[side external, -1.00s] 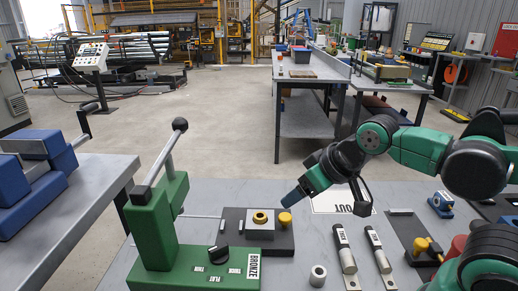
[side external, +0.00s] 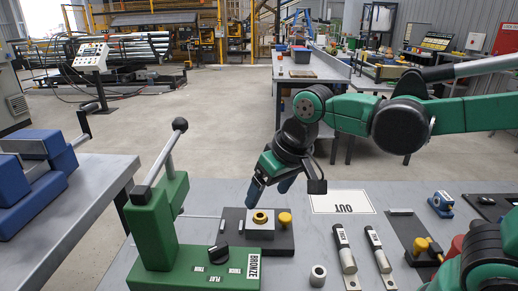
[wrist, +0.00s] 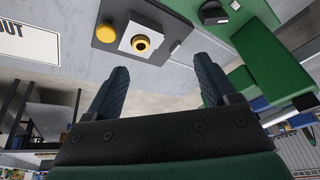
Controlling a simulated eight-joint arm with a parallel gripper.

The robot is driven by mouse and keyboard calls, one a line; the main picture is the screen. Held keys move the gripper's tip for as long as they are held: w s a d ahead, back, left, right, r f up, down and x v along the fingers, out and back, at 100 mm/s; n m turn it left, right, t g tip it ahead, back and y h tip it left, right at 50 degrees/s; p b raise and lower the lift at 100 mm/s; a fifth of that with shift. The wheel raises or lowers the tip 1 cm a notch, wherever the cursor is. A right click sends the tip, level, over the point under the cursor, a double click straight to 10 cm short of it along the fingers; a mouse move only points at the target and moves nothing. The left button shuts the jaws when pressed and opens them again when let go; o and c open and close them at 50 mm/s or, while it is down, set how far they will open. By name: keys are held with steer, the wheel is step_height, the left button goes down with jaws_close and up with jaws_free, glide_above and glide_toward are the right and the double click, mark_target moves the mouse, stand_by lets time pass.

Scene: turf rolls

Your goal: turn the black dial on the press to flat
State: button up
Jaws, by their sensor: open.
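The green press (side external: 155,235) stands at the front left of the grey bench, with a lever rising to a black ball and a BRONZE label on its base. The black dial (side external: 219,255) sits on that base, above small labels, one of which reads FLAT; I cannot tell its setting clearly. In the wrist view the dial (wrist: 212,13) shows at the top right. My gripper (side external: 268,188) is open and empty, above and behind the dark fixture plate, apart from the dial. Its two fingers (wrist: 162,66) are spread in the wrist view.
A dark plate (side external: 282,240) with a brass ring and yellow knob lies beside the press. A metal ring (side external: 318,276), labelled bars (side external: 345,250) and an OUT sheet (side external: 342,202) lie to the right. The press lever (side external: 165,155) stands tall at left.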

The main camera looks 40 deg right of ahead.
mark_target(218, 246)
steer(key=w+a+f+g, duration=0.1)
steer(key=a, duration=0.1)
steer(key=w+a+f+g, duration=0.1)
steer(key=a, duration=0.2)
steer(key=w+a+f+m+g, duration=0.1)
steer(key=a+g, duration=0.1)
steer(key=a, duration=0.1)
steer(key=shift+w+f+h, duration=0.25)
steer(key=shift+w+h, duration=0.05)
steer(key=shift+a+f, duration=0.2)
steer(key=shift+a, duration=0.1)
steer(key=shift+f, duration=2.8)
jaws_close()
steer(key=n, duration=0.5)
steer(key=shift+w, duration=0.1)
steer(key=n, duration=0.5)
steer(key=shift+n, duration=0.4)
